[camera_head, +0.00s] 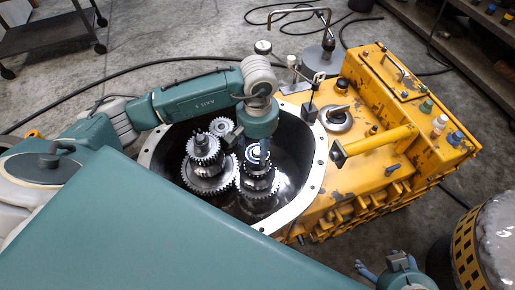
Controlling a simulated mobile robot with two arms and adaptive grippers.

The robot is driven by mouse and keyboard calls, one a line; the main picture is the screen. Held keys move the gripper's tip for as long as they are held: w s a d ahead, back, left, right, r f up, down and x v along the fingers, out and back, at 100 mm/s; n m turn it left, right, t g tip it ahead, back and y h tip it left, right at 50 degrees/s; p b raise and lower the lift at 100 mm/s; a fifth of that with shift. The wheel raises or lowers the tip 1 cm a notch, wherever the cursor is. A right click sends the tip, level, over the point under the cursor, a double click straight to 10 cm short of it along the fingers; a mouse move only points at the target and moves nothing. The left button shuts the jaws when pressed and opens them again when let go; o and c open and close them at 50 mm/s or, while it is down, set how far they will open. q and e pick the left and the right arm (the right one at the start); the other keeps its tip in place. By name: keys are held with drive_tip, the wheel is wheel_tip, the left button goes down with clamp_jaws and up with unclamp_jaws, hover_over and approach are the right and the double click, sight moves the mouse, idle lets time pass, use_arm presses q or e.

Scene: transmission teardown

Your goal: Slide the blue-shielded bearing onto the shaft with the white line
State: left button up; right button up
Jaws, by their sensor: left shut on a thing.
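My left gripper (257,153) points down into the round opening of the yellow housing (285,222). It is shut on a small ring with blue on it, seemingly the blue-shielded bearing (253,156), mostly hidden by the fingers. The ring is at the top of the right-hand gear shaft (259,179). I cannot tell whether it is around the shaft or just above it. The white line is not clear at this size. A second gear shaft (203,151) stands to the left. My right gripper (385,264) is at the bottom edge, its fingers apart and empty.
A smaller gear (221,127) stands behind the left shaft. The housing's pale flange rim (313,165) surrounds the opening. A yellow bar handle (375,143) and small caps are on the right. A lamp-like stand (326,58) is behind. A patterned drum (487,245) is at the lower right.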

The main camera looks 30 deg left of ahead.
use_arm(q)
drive_tip(key=shift+f+b, duration=0.45)
drive_tip(key=shift+f, duration=0.05)
drive_tip(key=shift+f+b, duration=1)
drive_tip(key=o, duration=1.5)
use_arm(e)
drive_tip(key=w+a+r+t, duration=0.2)
drive_tip(key=w+r+t, duration=0.1)
drive_tip(key=w, duration=0.3)
drive_tip(key=w+a+r+t+y, duration=0.1)
drive_tip(key=w+a+r+t, duration=0.1)
drive_tip(key=w, duration=0.4)
wheel_tip(320, 180, up, 2)
drive_tip(key=shift+r+t+y, duration=0.15)
drive_tip(key=shift+t+y, duration=0.15)
drive_tip(key=shift+t, duration=0.4)
use_arm(q)
drive_tip(key=o, duration=0.5)
drive_tip(key=shift+c, duration=0.2)
drive_tip(key=shift+r, duration=0.1)
